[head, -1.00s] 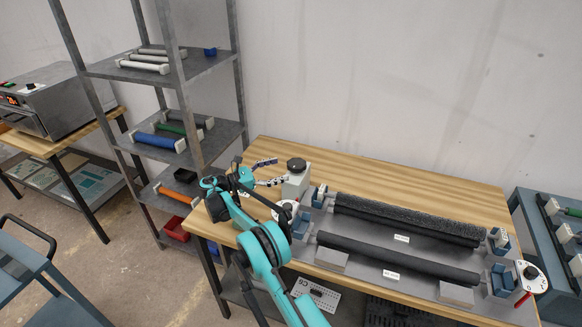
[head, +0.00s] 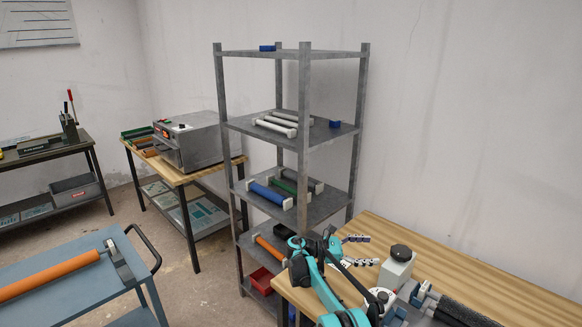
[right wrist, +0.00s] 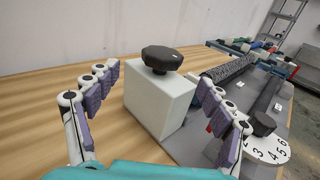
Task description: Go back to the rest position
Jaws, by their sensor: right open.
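My right gripper (head: 362,250) is open over the left end of the wooden table (head: 470,254) in the head view. Its two purple-padded fingers also show in the right wrist view (right wrist: 158,92), spread apart with nothing gripped. A white box (head: 396,270) with a black knob on top stands on the table just right of the fingertips. In the right wrist view the white box (right wrist: 158,100) appears in the gap between the fingers; I cannot tell whether they touch it. My left gripper is not in view.
A grey metal shelf (head: 303,140) with several rollers stands left of the table. A blue cart (head: 60,278) carries an orange roller (head: 45,276). A grey oven-like machine (head: 195,140) sits on a bench behind. A roller machine (right wrist: 245,105) with a numbered dial lies right of the box.

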